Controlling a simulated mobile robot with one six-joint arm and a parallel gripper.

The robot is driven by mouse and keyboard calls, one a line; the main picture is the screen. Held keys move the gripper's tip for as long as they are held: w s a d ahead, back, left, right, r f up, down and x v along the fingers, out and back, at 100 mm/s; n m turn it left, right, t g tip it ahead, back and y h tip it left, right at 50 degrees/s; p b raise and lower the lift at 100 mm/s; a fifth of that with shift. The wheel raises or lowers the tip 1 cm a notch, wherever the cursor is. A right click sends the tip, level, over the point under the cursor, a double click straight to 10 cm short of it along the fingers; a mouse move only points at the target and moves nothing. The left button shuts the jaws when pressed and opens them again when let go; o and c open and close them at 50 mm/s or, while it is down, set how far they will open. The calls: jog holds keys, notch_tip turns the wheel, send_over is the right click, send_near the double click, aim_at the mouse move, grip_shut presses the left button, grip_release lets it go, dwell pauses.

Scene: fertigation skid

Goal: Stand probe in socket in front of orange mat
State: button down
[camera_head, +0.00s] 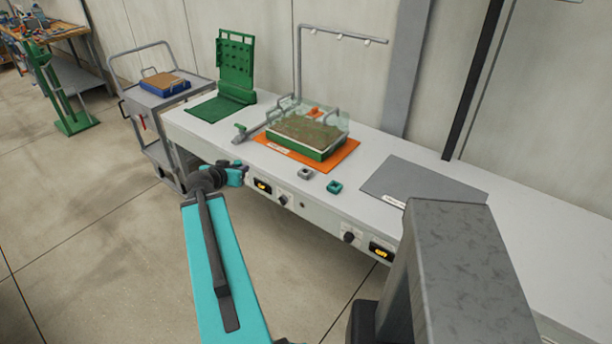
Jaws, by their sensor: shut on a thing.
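My gripper (238,172) is at the front edge of the white bench, left of the sockets. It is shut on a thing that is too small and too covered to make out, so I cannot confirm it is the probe. The orange mat (342,158) lies on the bench under a green tray of brown material (308,134) with a clear cover. A small grey socket (305,173) sits just in front of the mat. A teal socket (334,187) sits to its right. Both look empty.
A green pegboard stand (235,62) is at the back left, a grey mat (420,182) to the right. A grey overhead pipe (299,60) rises behind the tray. A trolley (150,112) stands left of the bench.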

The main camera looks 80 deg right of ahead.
jog(key=s+d+f+m+g, duration=0.1)
jog(key=s+m+g, duration=0.1)
jog(key=s, duration=1)
jog(key=s+d+f+m+g+y, duration=0.1)
jog(key=s+d+f+m+g, duration=0.1)
jog(key=s, duration=1)
jog(key=shift+m+g+y+p, duration=0.3)
jog(key=shift+m+g+p, duration=0.1)
jog(key=shift+g, duration=0.1)
jog(key=shift+d+f+b, duration=0.15)
jog(key=shift+d+b, duration=0.15)
jog(key=shift+b, duration=0.7)
jog(key=w+d+p, duration=0.1)
jog(key=w+d, duration=0.2)
jog(key=d, duration=1)
jog(key=shift+w+d+f, duration=0.3)
jog(key=shift+d+f, duration=0.1)
jog(key=shift+f, duration=0.05)
jog(key=shift+d, duration=0.15)
